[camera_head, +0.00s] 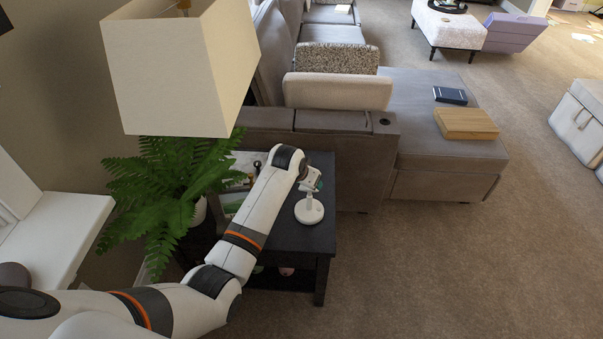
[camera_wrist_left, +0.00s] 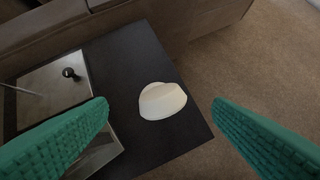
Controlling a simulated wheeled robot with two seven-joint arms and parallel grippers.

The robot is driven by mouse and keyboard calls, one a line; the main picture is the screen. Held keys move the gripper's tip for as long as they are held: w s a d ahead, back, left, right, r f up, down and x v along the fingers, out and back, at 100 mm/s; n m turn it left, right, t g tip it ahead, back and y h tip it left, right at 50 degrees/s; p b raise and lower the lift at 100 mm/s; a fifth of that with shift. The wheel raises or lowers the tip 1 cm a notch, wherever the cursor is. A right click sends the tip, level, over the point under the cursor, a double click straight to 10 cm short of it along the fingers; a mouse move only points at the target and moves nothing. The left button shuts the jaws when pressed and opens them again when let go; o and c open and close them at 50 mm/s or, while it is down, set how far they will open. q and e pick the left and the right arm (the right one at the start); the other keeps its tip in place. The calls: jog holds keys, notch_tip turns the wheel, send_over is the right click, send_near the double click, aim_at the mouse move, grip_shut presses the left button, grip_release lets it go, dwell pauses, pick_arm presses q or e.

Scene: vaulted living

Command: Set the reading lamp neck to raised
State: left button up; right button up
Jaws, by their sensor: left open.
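The small white reading lamp (camera_head: 309,210) stands on the dark side table (camera_head: 322,236), near its right edge. Its round base shows; my gripper hides part of its upper portion in the head view. In the left wrist view the lamp (camera_wrist_left: 162,101) is seen from above as a white rounded shape on the black tabletop. My left gripper (camera_head: 315,182) is above the lamp. In the left wrist view its green ribbed fingers (camera_wrist_left: 161,104) are spread wide, with the lamp appearing between them. The angle of the neck is hard to tell. My right gripper is not in view.
A green fern (camera_head: 165,190) and a large lampshade (camera_head: 175,75) stand left of my arm. A picture-like flat item (camera_wrist_left: 55,95) with a small dark knob lies on the tabletop. A grey sofa (camera_head: 345,135) borders the table behind.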

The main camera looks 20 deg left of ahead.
pick_arm(q)
jog(key=shift+v, duration=2)
jog(key=shift+c, duration=0.2)
